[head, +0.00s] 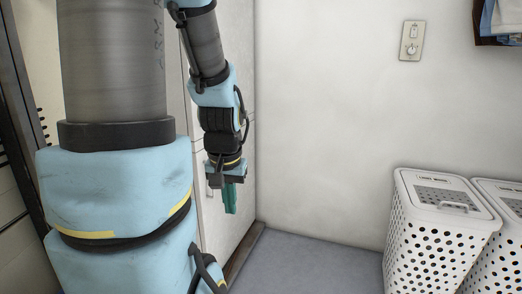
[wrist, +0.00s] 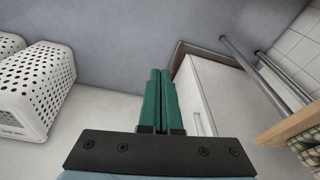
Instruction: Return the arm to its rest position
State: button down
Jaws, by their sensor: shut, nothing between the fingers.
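My gripper (head: 230,197) hangs at the end of my arm in the head view, its green fingers pointing down in front of a pale cabinet or door. In the wrist view my gripper (wrist: 160,78) shows its two green fingers side by side and closed together, with nothing between them. My blue and grey arm fills the left part of the head view and hides much of what is behind it.
White perforated hampers (head: 440,235) with lids stand at the right by the wall. A switch plate (head: 412,40) is on the wall, and clothes (head: 500,20) hang at upper right. Grey floor (head: 315,265) is clear between the hampers and the cabinet (wrist: 192,90).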

jog(key=p+v, duration=1.5)
jog(key=p, duration=0.1)
jog(key=shift+w+d+r+n+g+p, duration=0.25)
jog(key=shift+n+g+p, duration=0.05)
jog(key=shift+g+p, duration=0.1)
